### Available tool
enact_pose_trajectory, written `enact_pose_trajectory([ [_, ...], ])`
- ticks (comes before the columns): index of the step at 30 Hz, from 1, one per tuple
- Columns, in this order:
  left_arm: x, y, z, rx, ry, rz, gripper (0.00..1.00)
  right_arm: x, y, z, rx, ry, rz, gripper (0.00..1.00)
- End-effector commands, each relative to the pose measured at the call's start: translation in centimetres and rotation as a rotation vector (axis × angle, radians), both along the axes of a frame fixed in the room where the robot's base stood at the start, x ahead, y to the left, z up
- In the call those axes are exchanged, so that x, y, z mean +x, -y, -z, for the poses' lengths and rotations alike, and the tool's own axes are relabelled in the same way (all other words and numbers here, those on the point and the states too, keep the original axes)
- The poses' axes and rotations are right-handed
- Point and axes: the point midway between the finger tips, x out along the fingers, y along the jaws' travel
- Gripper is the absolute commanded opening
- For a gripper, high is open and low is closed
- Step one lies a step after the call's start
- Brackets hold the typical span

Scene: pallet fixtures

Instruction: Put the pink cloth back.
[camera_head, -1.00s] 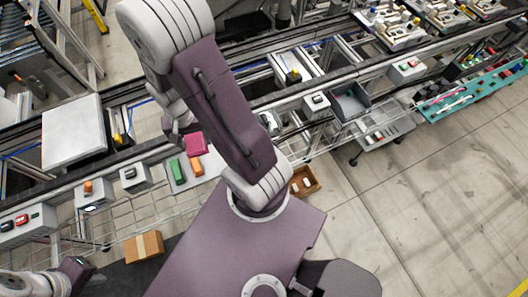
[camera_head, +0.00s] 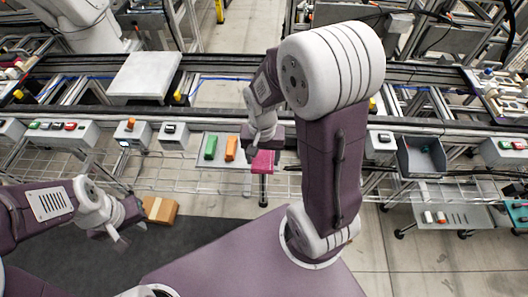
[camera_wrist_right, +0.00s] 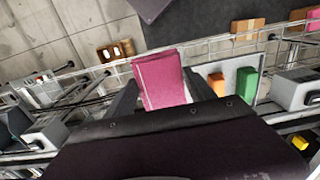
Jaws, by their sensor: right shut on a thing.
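The pink cloth (camera_head: 262,162) is a folded, block-like piece. My right gripper (camera_head: 262,150) is shut on it and holds it just right of a pale tray (camera_head: 222,168). In the right wrist view the cloth (camera_wrist_right: 160,80) sits between the two dark fingers of the right gripper (camera_wrist_right: 165,88). A green piece (camera_head: 211,147) and an orange piece (camera_head: 231,148) stand on the tray. My left gripper (camera_head: 131,234) is at the lower left, empty, with its fingers apart, near a cardboard box.
The cardboard box (camera_head: 160,210) is below the wire rack (camera_head: 170,178). Button boxes (camera_head: 132,134) line the rail left of the tray. A grey bin (camera_head: 420,157) stands to the right. A small pink patch (camera_wrist_right: 314,19) shows at the right wrist view's edge.

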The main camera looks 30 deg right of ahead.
Motion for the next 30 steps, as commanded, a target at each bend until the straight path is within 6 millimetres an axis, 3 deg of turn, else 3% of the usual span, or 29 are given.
enact_pose_trajectory([
  [6, 0.0, 0.0, -0.1, 0.000, 0.000, 0.000, 0.00, 5.3, 3.0, 3.8, 0.001, -0.003, 0.004, 0.25],
  [12, 0.0, 0.0, -0.3, 0.000, 0.000, 0.000, 0.00, 8.1, 4.5, 5.6, 0.000, 0.000, 0.002, 0.25],
  [17, 0.0, 0.0, -0.2, 0.000, 0.000, 0.000, 0.00, 8.4, 4.7, 6.0, 0.001, -0.001, 0.000, 0.25],
  [24, 0.0, 0.0, -0.2, 0.000, 0.000, 0.000, 0.00, 8.3, 4.6, 9.6, 0.001, -0.003, 0.000, 0.25],
  [30, 0.0, 0.0, -0.2, 0.000, 0.000, 0.000, 0.00, 8.4, 4.6, 9.8, -0.001, 0.001, 0.001, 0.25],
])
